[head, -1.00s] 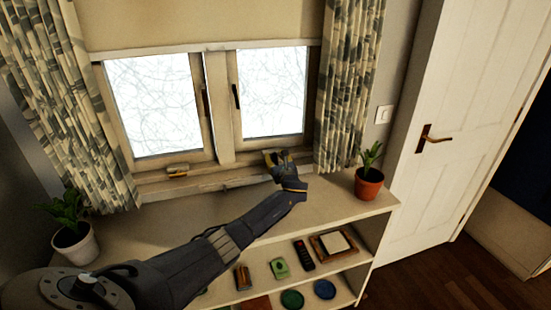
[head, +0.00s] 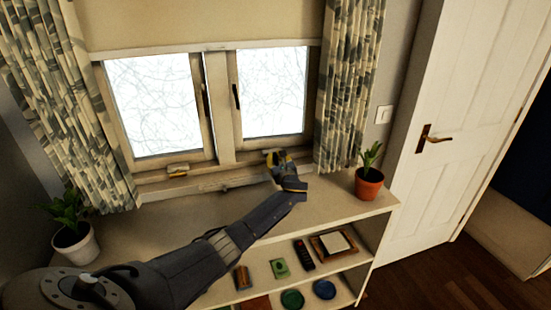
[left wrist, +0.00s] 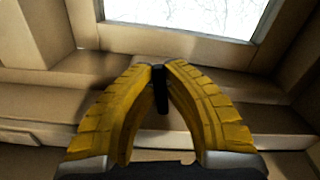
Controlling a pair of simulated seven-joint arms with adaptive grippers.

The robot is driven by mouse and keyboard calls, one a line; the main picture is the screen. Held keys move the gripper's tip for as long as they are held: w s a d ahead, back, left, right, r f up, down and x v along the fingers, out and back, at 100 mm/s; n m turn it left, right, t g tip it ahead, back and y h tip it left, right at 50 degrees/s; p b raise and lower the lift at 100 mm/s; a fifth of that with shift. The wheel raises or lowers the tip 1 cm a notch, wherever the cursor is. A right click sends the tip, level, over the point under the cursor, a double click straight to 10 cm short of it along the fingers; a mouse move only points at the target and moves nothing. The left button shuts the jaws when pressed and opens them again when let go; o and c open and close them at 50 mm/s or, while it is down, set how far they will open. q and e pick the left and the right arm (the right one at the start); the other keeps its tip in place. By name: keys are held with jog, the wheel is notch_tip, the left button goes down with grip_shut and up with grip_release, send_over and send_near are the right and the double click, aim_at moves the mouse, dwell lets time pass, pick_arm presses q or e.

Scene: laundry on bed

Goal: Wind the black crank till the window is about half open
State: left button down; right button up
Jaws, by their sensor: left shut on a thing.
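The window has a left sash (head: 153,104) and a right sash (head: 271,92), each with bright patterned glass. How far the right sash stands open is hard to tell. The black crank (left wrist: 161,88) shows in the left wrist view as a short dark upright handle between the yellow fingertips. My left gripper (left wrist: 159,68) is shut on it, with the fingers bowed around it. In the head view my left gripper (head: 279,157) is at the sill below the right sash and hides most of the crank. My right gripper is not in view.
A potted plant (head: 369,182) stands right of my gripper on the shelf top (head: 330,200). Another plant (head: 74,232) is at the left. Curtains (head: 346,85) hang at both sides. Small items lie on the shelf below. A white door (head: 450,120) is at right.

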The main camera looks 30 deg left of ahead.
pick_arm(q)
jog(key=n, duration=0.5)
jog(key=shift+s+a+f+n, duration=0.15)
jog(key=shift+s+a+n, duration=0.05)
jog(key=shift+n, duration=0.2)
dwell(0.4)
jog(key=c, duration=1.5)
grip_release()
jog(key=shift+o, duration=0.2)
jog(key=v, duration=1)
jog(key=shift+s+d, duration=0.1)
jog(key=shift+v, duration=0.85)
